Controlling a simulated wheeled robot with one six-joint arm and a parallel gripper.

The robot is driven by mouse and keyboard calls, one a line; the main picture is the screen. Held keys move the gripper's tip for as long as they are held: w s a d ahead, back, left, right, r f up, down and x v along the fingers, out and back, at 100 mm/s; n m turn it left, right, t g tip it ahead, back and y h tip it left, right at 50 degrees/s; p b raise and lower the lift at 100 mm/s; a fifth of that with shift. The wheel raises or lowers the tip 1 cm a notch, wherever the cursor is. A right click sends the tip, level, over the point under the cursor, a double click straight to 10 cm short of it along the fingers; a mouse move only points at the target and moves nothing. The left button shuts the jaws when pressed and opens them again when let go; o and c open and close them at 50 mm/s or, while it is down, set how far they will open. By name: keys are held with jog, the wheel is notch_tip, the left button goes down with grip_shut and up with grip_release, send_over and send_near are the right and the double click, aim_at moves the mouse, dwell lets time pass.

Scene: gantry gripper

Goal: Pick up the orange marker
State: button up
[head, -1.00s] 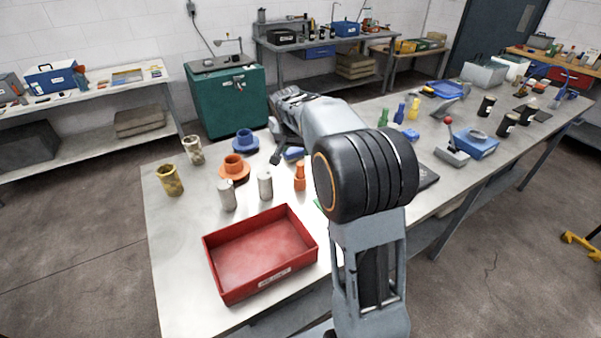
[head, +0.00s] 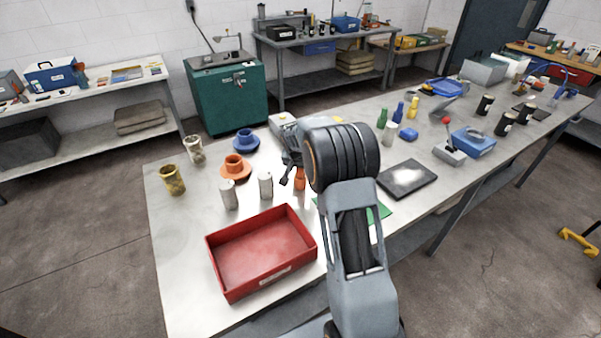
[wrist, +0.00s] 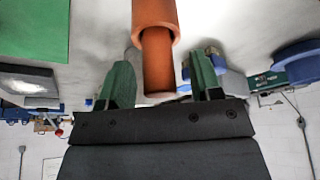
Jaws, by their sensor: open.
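The orange marker (head: 300,183) stands upright on the bench, to the right of two grey cylinders, partly hidden by my gripper and arm in the head view. In the wrist view, which is upside down, the orange marker (wrist: 155,14) has a wide body and a narrower neck. My gripper (wrist: 161,72) is open, with a green-padded finger on each side of the neck. A gap shows beside each finger, so no grip is seen. In the head view my gripper (head: 292,178) is low beside the marker.
A red tray (head: 222,276) lies in front. Grey cylinders (head: 228,195) (head: 265,186), an orange flanged part (head: 235,172) and a blue one (head: 246,141) stand to the left. A green sheet (head: 380,210) and black pad (head: 407,180) lie to the right.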

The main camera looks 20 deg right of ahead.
jog(key=shift+w+f, duration=0.15)
jog(key=shift+f, duration=0.25)
jog(key=shift+c, duration=0.4)
jog(key=c, duration=0.9)
